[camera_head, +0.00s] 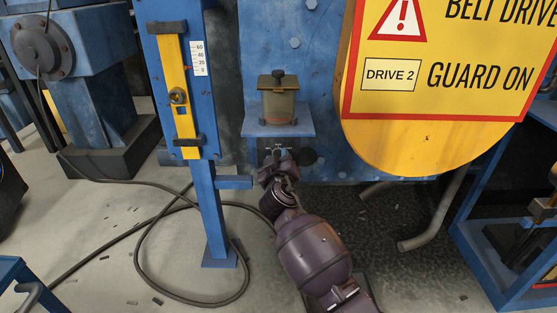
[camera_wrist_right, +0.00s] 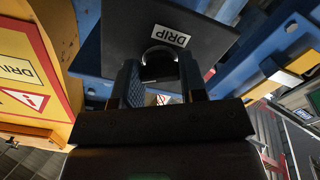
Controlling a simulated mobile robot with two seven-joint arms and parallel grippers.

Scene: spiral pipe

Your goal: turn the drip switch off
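The drip switch is on a dark plate labelled DRIP (camera_wrist_right: 170,36), which shows upside down in the wrist view. A silver round collar (camera_wrist_right: 158,49) with a dark part in it, seemingly the switch, sits just beyond and between my fingertips. My right gripper (camera_wrist_right: 162,80) has its two fingers apart, one on each side of the switch; I cannot tell whether they touch it. In the head view my right gripper (camera_head: 274,164) is at the small panel under the blue shelf and hides most of the switch. My left gripper is not in view.
A brownish pot with a black knob (camera_head: 278,100) stands on the blue shelf (camera_head: 279,129) just above. A blue post with a yellow bar (camera_head: 178,95) stands close left. A large yellow guard (camera_head: 425,150) is at the right. A dark cable (camera_head: 140,262) loops on the floor.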

